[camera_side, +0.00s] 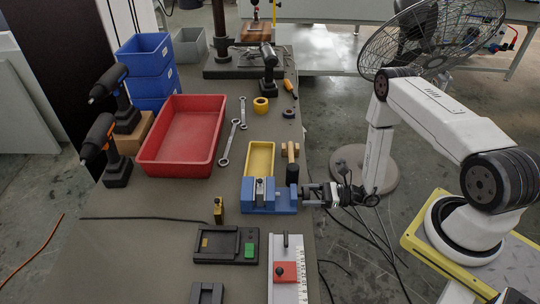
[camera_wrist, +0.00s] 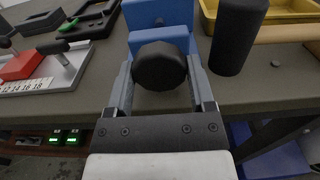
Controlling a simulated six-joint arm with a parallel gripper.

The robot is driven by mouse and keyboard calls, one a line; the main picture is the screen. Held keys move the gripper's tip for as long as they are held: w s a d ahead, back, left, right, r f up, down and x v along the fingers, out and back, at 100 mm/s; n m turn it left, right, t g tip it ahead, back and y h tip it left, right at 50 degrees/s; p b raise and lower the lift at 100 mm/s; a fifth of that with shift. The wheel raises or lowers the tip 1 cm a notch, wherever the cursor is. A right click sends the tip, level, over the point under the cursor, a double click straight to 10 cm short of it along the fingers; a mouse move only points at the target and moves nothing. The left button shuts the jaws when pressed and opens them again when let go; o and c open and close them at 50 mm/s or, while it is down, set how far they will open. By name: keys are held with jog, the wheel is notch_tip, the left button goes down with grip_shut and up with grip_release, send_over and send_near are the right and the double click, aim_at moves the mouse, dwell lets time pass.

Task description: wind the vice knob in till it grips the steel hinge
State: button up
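The blue vice (camera_side: 285,198) sits at the table's right edge in the side view; its blue body also shows at the top of the wrist view (camera_wrist: 158,14). Its round black knob (camera_wrist: 160,66) faces my gripper. My gripper (camera_side: 318,194) reaches in from the right, level with the knob. In the wrist view my gripper's two fingers (camera_wrist: 160,80) stand on either side of the knob, close to its rim. I cannot tell whether both press on it. A small grey metal piece (camera_side: 260,187) stands at the vice's jaws, perhaps the steel hinge; its contact with the jaws is unclear.
A black upright cylinder (camera_wrist: 238,35) stands close to the right finger. A ruled plate with a red block (camera_side: 286,271) and a black fixture (camera_side: 225,246) lie nearer the camera.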

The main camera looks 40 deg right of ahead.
jog(key=c, duration=0.6)
jog(key=shift+m, duration=0.5)
jog(key=shift+m, duration=2.6)
jog(key=o, duration=1.2)
jog(key=shift+s+d, duration=0.1)
jog(key=shift+s, duration=0.05)
jog(key=v, duration=0.7)
jog(key=shift+s+d, duration=0.2)
